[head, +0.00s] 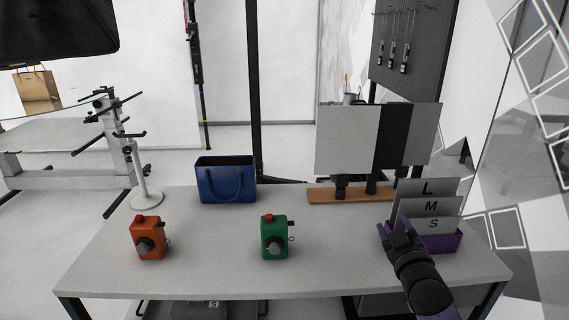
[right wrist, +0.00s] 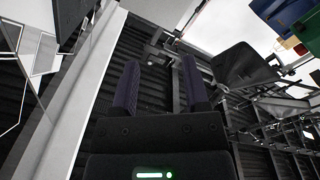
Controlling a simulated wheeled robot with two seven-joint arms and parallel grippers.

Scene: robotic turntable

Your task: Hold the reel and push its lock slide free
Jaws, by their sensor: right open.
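An orange box-shaped reel (head: 150,239) with a dark round knob and a red piece on top stands at the left of the table. A similar green reel (head: 273,238), with a grey knob, a red piece on top and a small ring at its right side, stands near the middle front. Which part is the lock slide I cannot tell. My right gripper (head: 398,236) is at the right, in front of the purple card box and well apart from both reels. In the right wrist view its two fingers (right wrist: 160,85) are spread with nothing between them. My left gripper is not in view.
The grey table (head: 205,270) is clear between the reels and to their right. A blue handbag (head: 226,181), a white stand (head: 146,185), grey panels on a wooden base (head: 348,140) and a purple box (head: 449,241) with L, M, S cards stand on it.

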